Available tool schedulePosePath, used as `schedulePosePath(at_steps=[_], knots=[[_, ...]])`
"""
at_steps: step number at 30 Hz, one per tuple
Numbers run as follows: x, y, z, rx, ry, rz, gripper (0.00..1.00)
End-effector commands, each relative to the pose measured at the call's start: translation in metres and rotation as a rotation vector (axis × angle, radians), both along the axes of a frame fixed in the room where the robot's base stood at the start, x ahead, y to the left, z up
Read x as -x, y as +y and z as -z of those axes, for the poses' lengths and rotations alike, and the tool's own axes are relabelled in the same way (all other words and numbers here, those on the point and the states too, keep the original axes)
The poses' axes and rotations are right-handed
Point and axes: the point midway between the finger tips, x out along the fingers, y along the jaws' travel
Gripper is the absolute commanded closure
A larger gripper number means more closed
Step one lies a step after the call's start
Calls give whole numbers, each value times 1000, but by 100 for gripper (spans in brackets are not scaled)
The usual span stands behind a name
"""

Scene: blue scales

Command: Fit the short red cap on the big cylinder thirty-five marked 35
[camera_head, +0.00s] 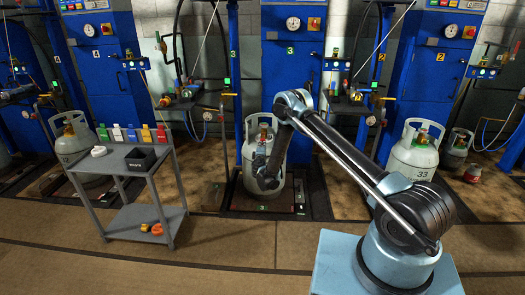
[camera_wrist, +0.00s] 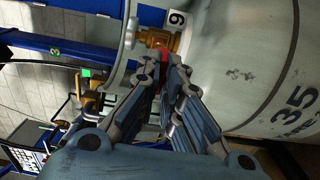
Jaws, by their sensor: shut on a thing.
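The big grey cylinder marked 35 (camera_wrist: 270,85) fills the right of the wrist view; its number reads sideways. In the head view the cylinder (camera_head: 250,135) stands upright on the scale (camera_head: 283,203) at station 3, partly hidden by my arm. Its brass valve (camera_wrist: 152,38) shows at the top of the wrist view, beside the collar. My gripper (camera_wrist: 166,68) is shut on the short red cap (camera_wrist: 163,54), mostly hidden between the fingertips. The cap is right at the valve; I cannot tell whether it is seated on it.
A grey cart (camera_head: 125,165) at the left carries several coloured caps, a white roll (camera_head: 98,151) and a black bin (camera_head: 140,159). An orange item (camera_head: 157,229) lies on its lower shelf. The cylinder marked 33 (camera_head: 412,160) stands at right. Blue posts and hoses surround station 3.

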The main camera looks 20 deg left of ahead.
Motion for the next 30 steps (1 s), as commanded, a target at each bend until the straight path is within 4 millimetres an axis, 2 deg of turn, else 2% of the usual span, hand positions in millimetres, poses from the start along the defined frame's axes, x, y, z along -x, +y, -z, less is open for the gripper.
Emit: schedulePosePath(at_steps=[13,30], knots=[[-31,7,0,0,0,1,100],[-35,8,0,0,0,0,100]])
